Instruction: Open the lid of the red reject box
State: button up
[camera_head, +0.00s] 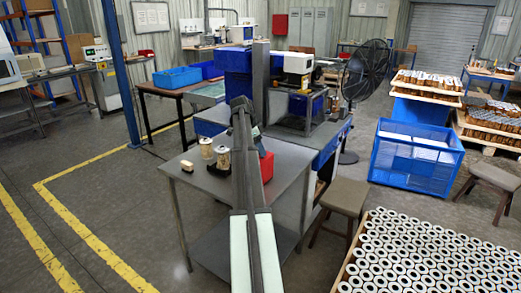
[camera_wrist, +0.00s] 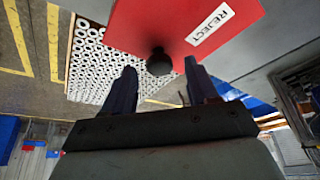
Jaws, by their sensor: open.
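The red reject box (camera_head: 267,166) stands on the grey metal table, partly hidden behind my arm in the head view. In the wrist view its red lid (camera_wrist: 130,28) fills the upper middle, with a white REJECT label (camera_wrist: 209,24) and a dark round knob (camera_wrist: 160,62) near its edge. My gripper (camera_wrist: 160,77) is open and empty. Its two dark fingers point at the lid, with the knob showing in the gap just beyond the fingertips. I cannot tell whether they touch it. The lid's seam is not visible.
A dark post (camera_head: 260,80) rises behind. A large tray of white-ended cartridges (camera_head: 430,258) lies to the right, beside a stool (camera_head: 344,197).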

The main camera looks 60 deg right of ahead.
jog(key=shift+s+d+f, duration=0.1)
jog(key=shift+f, duration=0.25)
grip_shut()
dwell(0.4)
